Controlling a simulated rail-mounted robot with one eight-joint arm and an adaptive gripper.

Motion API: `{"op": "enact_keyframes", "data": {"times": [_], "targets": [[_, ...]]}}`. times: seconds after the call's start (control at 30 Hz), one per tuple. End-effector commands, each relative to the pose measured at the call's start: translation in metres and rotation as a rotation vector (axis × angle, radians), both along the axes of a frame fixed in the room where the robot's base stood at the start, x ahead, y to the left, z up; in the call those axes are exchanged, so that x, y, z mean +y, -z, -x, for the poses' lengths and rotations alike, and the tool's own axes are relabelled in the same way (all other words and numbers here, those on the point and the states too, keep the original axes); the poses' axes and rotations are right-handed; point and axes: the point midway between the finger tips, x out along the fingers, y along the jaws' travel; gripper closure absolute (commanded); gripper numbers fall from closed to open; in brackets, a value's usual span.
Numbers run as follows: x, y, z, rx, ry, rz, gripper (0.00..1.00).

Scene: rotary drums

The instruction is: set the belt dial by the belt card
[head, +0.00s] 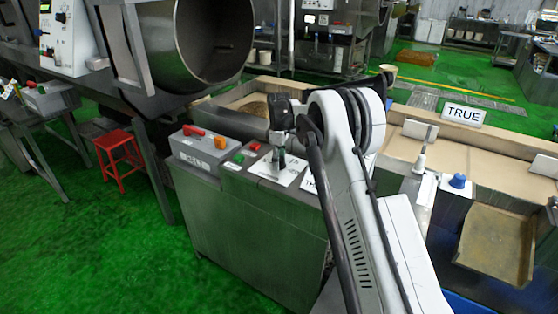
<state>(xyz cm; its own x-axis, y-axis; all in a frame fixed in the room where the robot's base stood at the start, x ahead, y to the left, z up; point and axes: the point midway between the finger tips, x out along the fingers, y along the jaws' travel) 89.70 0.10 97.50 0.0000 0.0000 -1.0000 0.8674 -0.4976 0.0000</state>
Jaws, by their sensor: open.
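My gripper (277,163) points down over a white plate (262,170) on top of the steel cabinet (250,222) at centre. It is open, and its fingers hide part of the plate. Whether a dial sits between the fingers cannot be told. A second white card with dark marks (309,183) lies just right, partly behind my arm; its text is not readable. A blue knob (458,181) stands on another white plate at the right. Which of these is the belt dial or belt card is not clear.
A grey box (199,158) with a red lever and orange knob sits left of my gripper, beside a green button (238,158) and a red button (254,145). A large drum (210,40) stands behind. A "TRUE" sign (464,115) stands at right. A red stool (119,155) is left.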

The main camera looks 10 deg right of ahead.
Motion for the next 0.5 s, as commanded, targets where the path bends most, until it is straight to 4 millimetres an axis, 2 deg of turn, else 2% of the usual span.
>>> {"op": "enact_keyframes", "data": {"times": [0.13, 0.17, 0.4, 0.5], "targets": [[0.0001, 0.0, 0.0, 0.0, 0.0, 0.0, 0.44], [0.0001, 0.0, 0.0, 0.0, 0.0, 0.0, 0.47], [0.0, -0.0002, -0.0001, 0.0, 0.0, 0.0, 0.79], [0.0, -0.0003, -0.0001, 0.0, 0.0, 0.0, 0.9]]}}
